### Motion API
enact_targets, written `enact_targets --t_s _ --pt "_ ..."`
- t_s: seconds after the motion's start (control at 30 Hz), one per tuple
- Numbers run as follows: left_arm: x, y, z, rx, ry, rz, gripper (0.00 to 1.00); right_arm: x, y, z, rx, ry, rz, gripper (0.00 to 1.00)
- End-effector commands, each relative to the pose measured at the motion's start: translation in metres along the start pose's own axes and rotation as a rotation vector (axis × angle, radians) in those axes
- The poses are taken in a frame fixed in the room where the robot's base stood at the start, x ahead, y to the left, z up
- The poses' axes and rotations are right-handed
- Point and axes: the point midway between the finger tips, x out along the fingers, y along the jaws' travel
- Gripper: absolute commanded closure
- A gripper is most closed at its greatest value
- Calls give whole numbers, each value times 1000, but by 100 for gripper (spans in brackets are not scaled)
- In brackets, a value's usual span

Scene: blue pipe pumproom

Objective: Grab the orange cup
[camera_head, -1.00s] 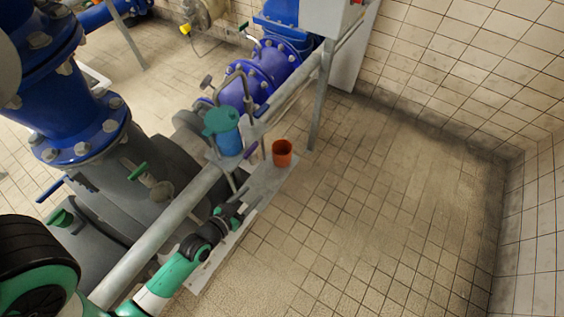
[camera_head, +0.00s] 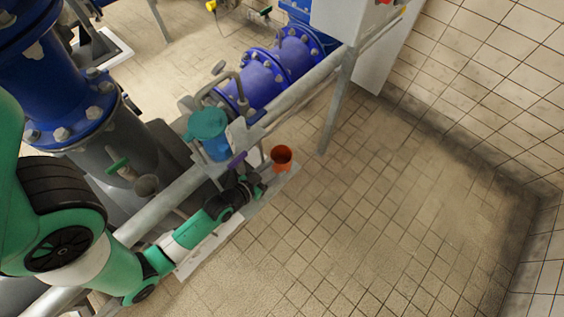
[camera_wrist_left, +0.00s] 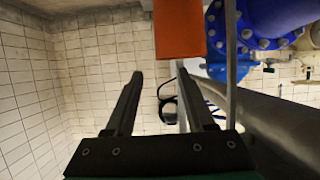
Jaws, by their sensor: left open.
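The orange cup (camera_head: 281,158) stands upright near the far end of the narrow light ledge (camera_head: 213,243), below the grey rail. My left gripper (camera_head: 264,180) is just to the lower left of the cup, its fingers small and dark in the head view. In the left wrist view the cup (camera_wrist_left: 180,32) shows at the top, beyond the fingertips and off to the right of their middle. The left gripper (camera_wrist_left: 159,70) is open there, with nothing between its fingers. My right gripper is not in view.
A blue container with a teal top (camera_head: 208,128) stands by the rail, left of the cup. A thick grey rail (camera_head: 180,200) runs diagonally beside my arm. A grey post (camera_head: 336,105) stands right of the cup. The tiled floor (camera_head: 390,220) to the right is clear.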

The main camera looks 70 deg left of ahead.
Motion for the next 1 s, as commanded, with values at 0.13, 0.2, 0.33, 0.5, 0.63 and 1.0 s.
enact_targets --t_s 0.13,0.2,0.33,0.5,0.63,1.0 --pt "25 0 3 0 2 0 45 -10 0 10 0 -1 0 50" --pt "28 0 2 0 0 0 45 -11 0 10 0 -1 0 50" --pt "31 0 2 0 0 0 45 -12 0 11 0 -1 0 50" --pt "59 -2 11 -1 3 0 45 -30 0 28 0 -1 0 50" --pt "77 -2 9 0 1 1 45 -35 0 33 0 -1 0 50" --pt "80 -2 5 -1 0 0 63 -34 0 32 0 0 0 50"
